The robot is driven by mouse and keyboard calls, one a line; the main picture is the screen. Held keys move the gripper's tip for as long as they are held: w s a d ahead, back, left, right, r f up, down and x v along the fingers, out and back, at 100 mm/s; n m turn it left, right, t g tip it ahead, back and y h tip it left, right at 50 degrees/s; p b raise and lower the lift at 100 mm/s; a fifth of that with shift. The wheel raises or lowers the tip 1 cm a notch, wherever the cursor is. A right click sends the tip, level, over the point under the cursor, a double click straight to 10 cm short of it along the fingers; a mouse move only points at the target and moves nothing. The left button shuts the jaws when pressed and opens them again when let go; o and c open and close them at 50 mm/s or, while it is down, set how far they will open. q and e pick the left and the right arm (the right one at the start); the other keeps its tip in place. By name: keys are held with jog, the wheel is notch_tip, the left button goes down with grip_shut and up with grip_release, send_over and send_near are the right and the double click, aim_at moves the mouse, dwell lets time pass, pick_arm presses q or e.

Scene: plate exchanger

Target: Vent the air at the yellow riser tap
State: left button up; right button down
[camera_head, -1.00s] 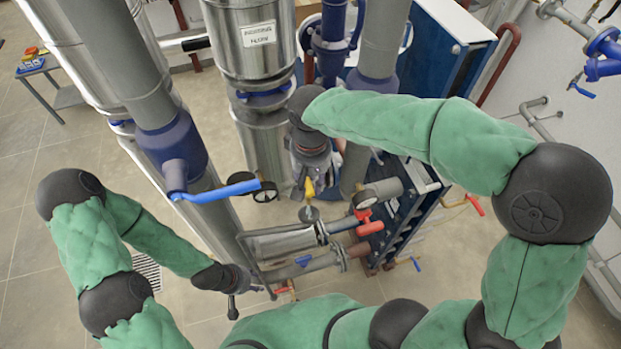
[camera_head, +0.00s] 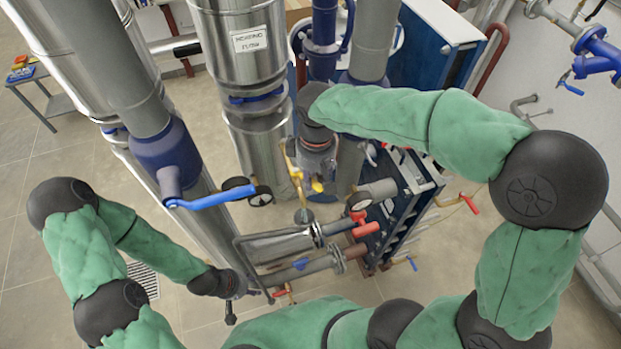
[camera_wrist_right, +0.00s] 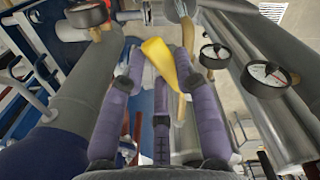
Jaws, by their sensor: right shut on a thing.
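The yellow lever of the riser tap (camera_wrist_right: 163,60) lies between the fingers of my right gripper (camera_wrist_right: 158,72) in the right wrist view. The gripper is shut on it. In the head view a bit of the yellow lever (camera_head: 317,186) shows just below the right gripper (camera_head: 316,172), whose fingers are mostly hidden by my wrist. A thin brass tap pipe (camera_head: 294,168) runs down to the left of it, above a small grey cup-like part (camera_head: 303,215). My left gripper (camera_head: 232,309) hangs low at the left, away from the tap; its fingers are too small to read.
A blue-handled valve (camera_head: 212,195) and dark gauges (camera_head: 260,196) stand left of the tap. Insulated riser pipes (camera_head: 240,60) stand close behind.

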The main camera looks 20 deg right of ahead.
jog(key=w+d+n+p, duration=0.2)
jog(key=w+n, duration=0.3)
jog(key=n, duration=0.7)
jog(key=shift+w+d+p, duration=0.25)
jog(key=shift+w+p, duration=0.15)
jog(key=shift+p, duration=0.15)
jog(key=c, duration=0.9)
grip_release()
jog(key=shift+w, duration=0.1)
notch_tip(320, 180, up, 12)
